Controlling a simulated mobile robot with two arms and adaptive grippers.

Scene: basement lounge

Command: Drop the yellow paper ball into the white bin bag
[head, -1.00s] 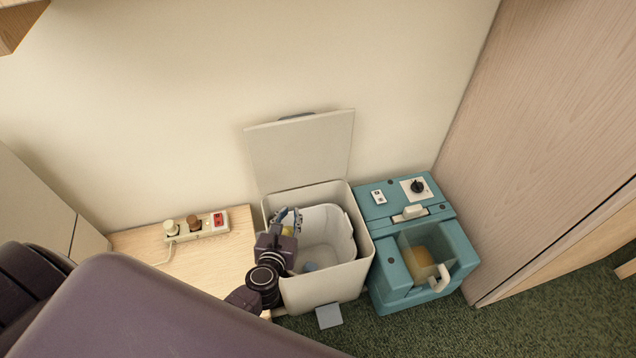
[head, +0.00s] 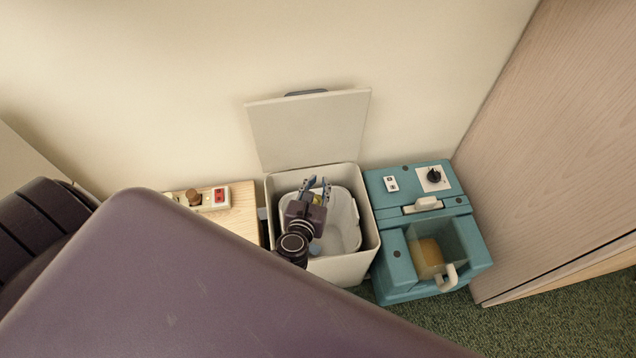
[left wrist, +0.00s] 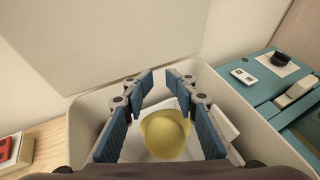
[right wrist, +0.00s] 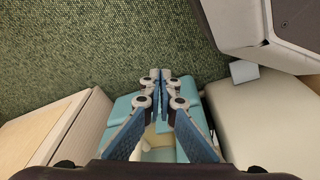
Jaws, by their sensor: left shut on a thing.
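The white bin bag (head: 347,221) lines an open bin (head: 371,241) with its lid raised against the wall. My left gripper (head: 316,184) is over the bin's opening. In the left wrist view (left wrist: 160,85) it is shut on the yellow paper ball (left wrist: 166,135), which sits between the blue finger pads above the bag.
A teal machine (head: 400,275) stands close to the bin's right. A low wooden surface with a power strip (head: 213,198) is at its left. The raised lid (head: 310,130) is behind. Green carpet is in front.

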